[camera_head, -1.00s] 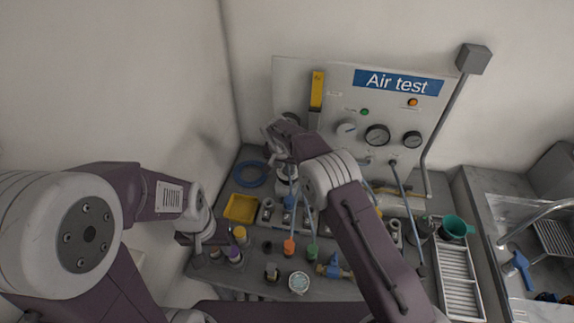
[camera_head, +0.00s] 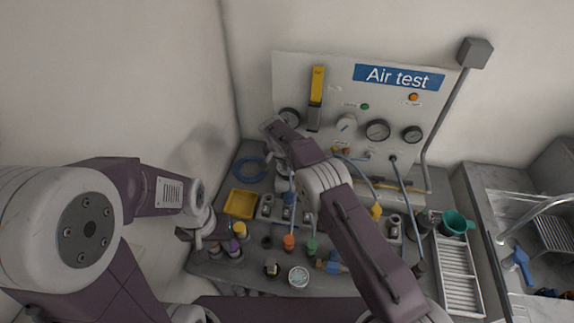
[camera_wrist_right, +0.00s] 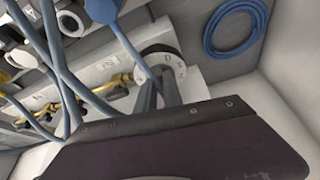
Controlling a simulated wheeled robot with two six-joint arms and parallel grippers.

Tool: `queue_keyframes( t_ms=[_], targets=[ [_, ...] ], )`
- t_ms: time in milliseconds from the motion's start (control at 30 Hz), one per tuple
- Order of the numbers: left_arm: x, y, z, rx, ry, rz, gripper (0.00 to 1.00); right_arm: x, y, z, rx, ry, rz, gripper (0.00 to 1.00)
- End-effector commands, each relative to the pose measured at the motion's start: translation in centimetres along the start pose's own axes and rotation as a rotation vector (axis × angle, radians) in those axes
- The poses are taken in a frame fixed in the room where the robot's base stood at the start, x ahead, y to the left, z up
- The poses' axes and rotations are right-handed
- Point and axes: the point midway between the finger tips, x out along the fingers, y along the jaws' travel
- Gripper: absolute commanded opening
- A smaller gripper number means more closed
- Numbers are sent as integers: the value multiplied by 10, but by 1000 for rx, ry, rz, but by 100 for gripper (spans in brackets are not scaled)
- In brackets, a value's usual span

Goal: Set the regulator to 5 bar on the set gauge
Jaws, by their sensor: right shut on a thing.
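My right gripper (camera_wrist_right: 160,92) is shut on a pale round knob with a dark ring (camera_wrist_right: 160,52), apparently the regulator's, in the right wrist view. Its fingers reach up to the knob, and small markings show beside it. In the head view my right wrist covers this spot, left of the panel's middle. A dark-rimmed gauge (camera_head: 290,117) is partly visible just above the wrist. Two more gauges, a larger one (camera_head: 377,130) and a smaller one (camera_head: 412,134), are on the panel. Which is the set gauge and their readings are too small to tell. My left gripper (camera_head: 188,236) is at the bench's left edge, its jaws unclear.
A blue hose coil (camera_head: 250,168) and a yellow tray (camera_head: 240,204) are left of my right wrist. Blue hoses cross the bench, close to the fingers in the wrist view. Several fittings and bottles crowd the bench front. A sink (camera_head: 520,235) is at right.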

Motion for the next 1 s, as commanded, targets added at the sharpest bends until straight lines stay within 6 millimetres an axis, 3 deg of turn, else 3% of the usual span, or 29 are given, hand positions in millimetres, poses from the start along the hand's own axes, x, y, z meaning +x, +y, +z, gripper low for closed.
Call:
queue_keyframes(
  t_ms=[367,400,467,767,867,1000],
  targets=[
    [4,0,0,0,0,0,36,-1,-1,0,33,2,12,0],
    [4,0,0,0,0,0,36,-1,-1,0,33,2,12,22],
    [4,0,0,0,0,0,36,-1,-1,0,33,2,12,33],
    [4,0,0,0,0,0,36,-2,-1,0,33,2,12,33],
    [9,0,1,0,0,0,36,-14,-2,0,33,3,10,33],
    [18,0,2,0,0,0,36,-44,-2,0,33,4,9,33]
  ],
)
